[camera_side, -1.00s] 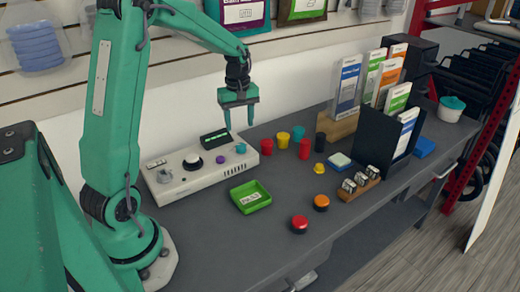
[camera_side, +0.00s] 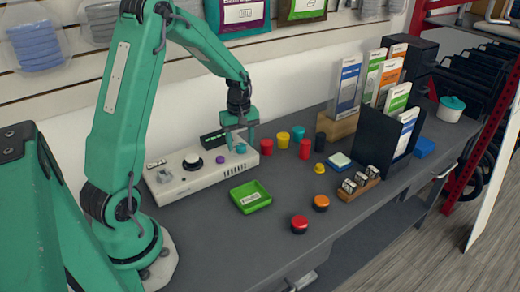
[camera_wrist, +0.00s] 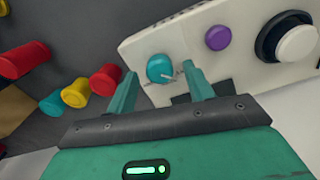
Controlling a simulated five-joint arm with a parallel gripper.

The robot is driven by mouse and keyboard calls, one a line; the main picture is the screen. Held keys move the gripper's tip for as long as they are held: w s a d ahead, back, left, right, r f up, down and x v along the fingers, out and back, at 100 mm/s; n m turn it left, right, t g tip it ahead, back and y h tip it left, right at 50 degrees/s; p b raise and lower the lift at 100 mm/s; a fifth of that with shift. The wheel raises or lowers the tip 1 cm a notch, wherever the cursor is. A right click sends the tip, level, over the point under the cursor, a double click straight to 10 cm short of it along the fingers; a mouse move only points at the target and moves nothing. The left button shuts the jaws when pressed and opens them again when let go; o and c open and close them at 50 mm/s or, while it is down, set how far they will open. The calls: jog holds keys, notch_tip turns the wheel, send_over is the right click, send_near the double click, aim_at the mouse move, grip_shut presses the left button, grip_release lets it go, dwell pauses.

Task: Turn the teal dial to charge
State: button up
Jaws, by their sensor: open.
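The teal dial (camera_side: 241,148) sits at the right end of the white control panel (camera_side: 200,178). In the wrist view the teal dial (camera_wrist: 160,68) shows a light pointer mark, and I cannot read any label by it. My gripper (camera_side: 241,140) is low over the panel's right end, with its fingers on either side of the dial in the side view. In the wrist view my gripper (camera_wrist: 158,82) is open, with the dial between and just beyond the fingertips. I cannot tell whether a finger touches the dial.
The panel also has a purple knob (camera_wrist: 218,38) and a big black-and-white knob (camera_wrist: 292,42). A green tray (camera_side: 250,197) lies in front.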

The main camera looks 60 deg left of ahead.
jog(key=shift+f, duration=0.25)
jog(key=c, duration=1)
